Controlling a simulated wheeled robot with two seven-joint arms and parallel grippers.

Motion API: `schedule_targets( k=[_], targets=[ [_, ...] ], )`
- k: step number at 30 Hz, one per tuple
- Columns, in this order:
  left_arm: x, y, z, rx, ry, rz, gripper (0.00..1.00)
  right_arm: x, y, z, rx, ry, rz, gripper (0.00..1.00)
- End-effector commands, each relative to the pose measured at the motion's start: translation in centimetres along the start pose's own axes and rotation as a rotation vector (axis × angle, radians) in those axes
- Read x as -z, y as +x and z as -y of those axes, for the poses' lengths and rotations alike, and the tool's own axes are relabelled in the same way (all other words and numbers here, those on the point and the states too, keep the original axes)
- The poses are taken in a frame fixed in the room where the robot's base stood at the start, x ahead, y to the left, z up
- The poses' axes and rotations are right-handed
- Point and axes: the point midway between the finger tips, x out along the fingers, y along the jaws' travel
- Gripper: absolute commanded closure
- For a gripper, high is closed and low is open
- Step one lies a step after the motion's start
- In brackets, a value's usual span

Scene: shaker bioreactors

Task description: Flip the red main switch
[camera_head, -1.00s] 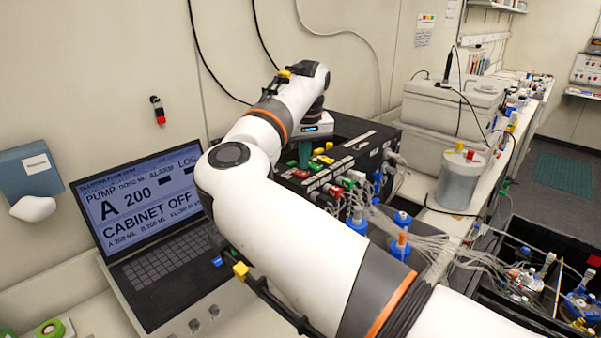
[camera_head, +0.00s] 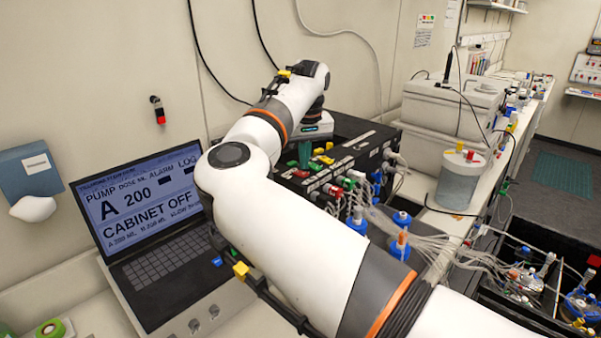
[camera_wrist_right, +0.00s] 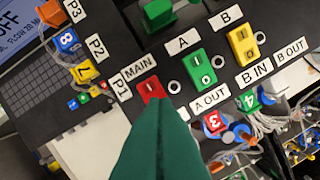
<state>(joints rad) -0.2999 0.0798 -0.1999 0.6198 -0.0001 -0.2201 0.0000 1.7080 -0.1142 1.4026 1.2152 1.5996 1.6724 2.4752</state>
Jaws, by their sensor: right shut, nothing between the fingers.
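The red main switch (camera_wrist_right: 151,88) is a small red rocker beside the MAIN label (camera_wrist_right: 135,69) in the right wrist view. It also shows in the head view (camera_head: 301,174) on the black control box (camera_head: 352,160). My right gripper (camera_wrist_right: 154,108) has green fingers, shut and empty, with their tips right at the lower edge of the red switch. I cannot tell whether they touch it. In the head view the right gripper (camera_head: 304,153) points down over the box, partly hidden by my arm. My left gripper is not in view.
A green switch (camera_wrist_right: 200,70) and a yellow switch (camera_wrist_right: 243,45) sit beside the red one. Numbered connectors and tubes crowd the box's front. The laptop (camera_head: 140,225) stands to the left, its screen reading CABINET OFF. A grey-white container (camera_head: 450,105) stands to the right.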

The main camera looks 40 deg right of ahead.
Motion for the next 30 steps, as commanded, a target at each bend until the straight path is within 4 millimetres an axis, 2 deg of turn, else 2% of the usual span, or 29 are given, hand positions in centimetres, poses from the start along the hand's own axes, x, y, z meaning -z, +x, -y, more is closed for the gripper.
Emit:
schedule_targets(
  k=[30],
  targets=[
    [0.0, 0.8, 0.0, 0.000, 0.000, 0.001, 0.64, 0.2, 1.3, 0.0, 0.000, 0.000, 0.000, 1.00]
  ],
)
